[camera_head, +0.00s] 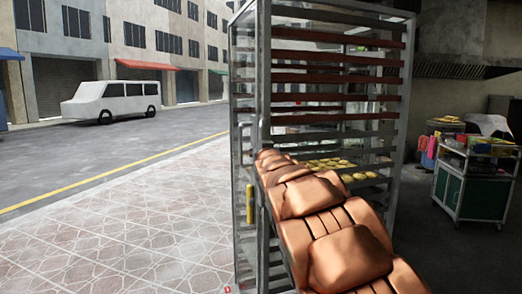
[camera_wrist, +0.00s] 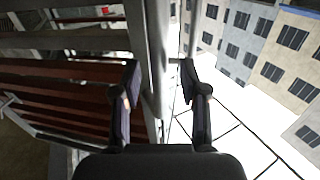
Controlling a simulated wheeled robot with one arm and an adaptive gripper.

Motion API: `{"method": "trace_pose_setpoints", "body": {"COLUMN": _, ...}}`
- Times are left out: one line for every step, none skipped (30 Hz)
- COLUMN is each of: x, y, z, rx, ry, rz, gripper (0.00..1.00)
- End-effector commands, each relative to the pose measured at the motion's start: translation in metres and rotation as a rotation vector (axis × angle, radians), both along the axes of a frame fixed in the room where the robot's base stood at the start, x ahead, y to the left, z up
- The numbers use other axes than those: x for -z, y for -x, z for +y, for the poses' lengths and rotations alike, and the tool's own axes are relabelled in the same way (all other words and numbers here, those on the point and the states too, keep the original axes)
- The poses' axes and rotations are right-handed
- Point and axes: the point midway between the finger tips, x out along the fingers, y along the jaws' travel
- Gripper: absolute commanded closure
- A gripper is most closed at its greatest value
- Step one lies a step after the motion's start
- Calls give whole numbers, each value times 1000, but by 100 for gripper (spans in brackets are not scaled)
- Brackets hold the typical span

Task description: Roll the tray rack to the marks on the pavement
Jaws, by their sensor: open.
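The tray rack (camera_head: 262,70) is a tall metal frame on the pavement, with dark reddish trays in its upper slots and yellow pastries on a lower tray. A yellow upright grip (camera_head: 250,203) shows on its left side. My copper arm reaches up to the rack's near left post and hides part of its front. In the wrist view my gripper (camera_wrist: 160,72) is open, its two dark fingers on either side of a grey rack post (camera_wrist: 152,45); I cannot tell whether they touch it. A small red mark (camera_head: 228,289) shows on the pavement at the bottom edge. The rack's wheels are hidden.
Patterned pavement (camera_head: 130,225) lies clear to the left, then a yellow line and the road. A white van (camera_head: 112,101) is parked across the street. A green cart (camera_head: 475,178) with goods stands indoors at the right.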

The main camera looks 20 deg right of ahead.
Motion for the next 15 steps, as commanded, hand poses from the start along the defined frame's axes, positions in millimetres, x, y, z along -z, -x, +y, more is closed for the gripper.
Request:
{"method": "trace_pose_setpoints", "body": {"x": -1, "y": 7, "z": 2, "rx": -1, "ry": -1, "rz": -1, "gripper": 57}}
{"method": "trace_pose_setpoints", "body": {"x": -2, "y": 10, "z": 2, "rx": -1, "ry": 0, "rz": -2, "gripper": 57}}
{"method": "trace_pose_setpoints", "body": {"x": -3, "y": 15, "z": 3, "rx": -1, "ry": 0, "rz": -3, "gripper": 57}}
{"method": "trace_pose_setpoints", "body": {"x": -3, "y": 19, "z": 4, "rx": -1, "ry": 0, "rz": -3, "gripper": 57}}
{"method": "trace_pose_setpoints", "body": {"x": -2, "y": 22, "z": 4, "rx": -1, "ry": 0, "rz": -2, "gripper": 57}}
{"method": "trace_pose_setpoints", "body": {"x": -1, "y": 27, "z": 5, "rx": 0, "ry": 0, "rz": 1, "gripper": 57}}
{"method": "trace_pose_setpoints", "body": {"x": 0, "y": 30, "z": 5, "rx": 0, "ry": 0, "rz": 2, "gripper": 57}}
{"method": "trace_pose_setpoints", "body": {"x": 0, "y": 33, "z": 5, "rx": 0, "ry": 0, "rz": 2, "gripper": 57}}
{"method": "trace_pose_setpoints", "body": {"x": -1, "y": 38, "z": 6, "rx": 0, "ry": 0, "rz": 1, "gripper": 57}}
{"method": "trace_pose_setpoints", "body": {"x": -2, "y": 41, "z": 7, "rx": -1, "ry": 0, "rz": 0, "gripper": 57}}
{"method": "trace_pose_setpoints", "body": {"x": -2, "y": 45, "z": 8, "rx": -1, "ry": 0, "rz": -1, "gripper": 57}}
{"method": "trace_pose_setpoints", "body": {"x": -2, "y": 50, "z": 9, "rx": -1, "ry": 0, "rz": -2, "gripper": 57}}
{"method": "trace_pose_setpoints", "body": {"x": -2, "y": 54, "z": 9, "rx": -1, "ry": 0, "rz": -1, "gripper": 57}}
{"method": "trace_pose_setpoints", "body": {"x": -2, "y": 57, "z": 10, "rx": -1, "ry": 0, "rz": -1, "gripper": 57}}
{"method": "trace_pose_setpoints", "body": {"x": -1, "y": 61, "z": 10, "rx": -1, "ry": 0, "rz": -1, "gripper": 57}}
